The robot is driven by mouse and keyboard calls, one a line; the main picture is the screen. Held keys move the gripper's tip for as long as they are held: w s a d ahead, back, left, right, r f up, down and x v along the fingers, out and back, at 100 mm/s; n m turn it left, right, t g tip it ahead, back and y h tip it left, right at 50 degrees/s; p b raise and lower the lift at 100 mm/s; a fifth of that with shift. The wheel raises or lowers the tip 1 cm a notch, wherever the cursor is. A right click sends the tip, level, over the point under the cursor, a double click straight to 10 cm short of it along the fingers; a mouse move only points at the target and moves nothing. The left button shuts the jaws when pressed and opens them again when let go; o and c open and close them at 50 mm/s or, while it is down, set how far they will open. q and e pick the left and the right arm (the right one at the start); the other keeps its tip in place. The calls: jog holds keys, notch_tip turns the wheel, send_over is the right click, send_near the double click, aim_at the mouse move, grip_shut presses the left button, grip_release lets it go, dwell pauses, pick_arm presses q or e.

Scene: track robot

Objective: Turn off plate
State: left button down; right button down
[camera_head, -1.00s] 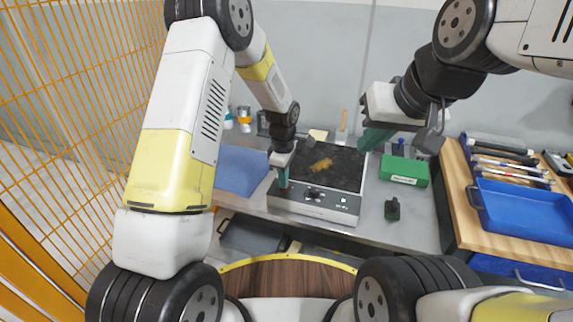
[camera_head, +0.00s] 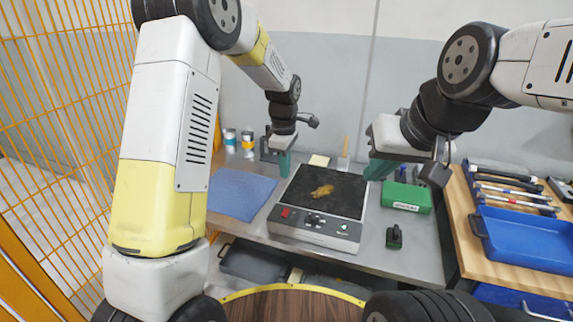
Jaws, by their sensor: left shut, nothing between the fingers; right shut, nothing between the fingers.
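The hot plate (camera_head: 316,228) stands on the metal bench, with a white front panel and a dark speckled top that bears a brown-yellow patch. Its front panel shows a red switch (camera_head: 285,212) at the left, a dark knob (camera_head: 313,219) in the middle and a small light-coloured mark at the right. My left gripper (camera_head: 285,165) is shut and empty, with its green fingertips over the plate's back left corner, apart from the switch. My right gripper (camera_head: 378,170) is shut and empty, held above the right side of the plate near the green box.
A blue cloth (camera_head: 240,194) lies left of the plate. A green box (camera_head: 406,197) and a small dark green object (camera_head: 394,237) are to its right. Cans (camera_head: 230,140) stand at the back left. A blue tray (camera_head: 520,238) sits on the wooden top at right. An orange mesh fence (camera_head: 60,100) is at left.

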aim_at(285, 210)
pick_arm(q)
jog(key=shift+s+a+t, duration=0.35)
jog(key=shift+s+t, duration=0.05)
jog(key=shift+s, duration=0.3)
jog(key=f, duration=0.4)
jog(key=w+f, duration=0.1)
jog(key=f, duration=0.8)
jog(key=shift+w+d, duration=0.25)
jog(key=shift+w+f, duration=0.1)
jog(key=shift+f, duration=0.3)
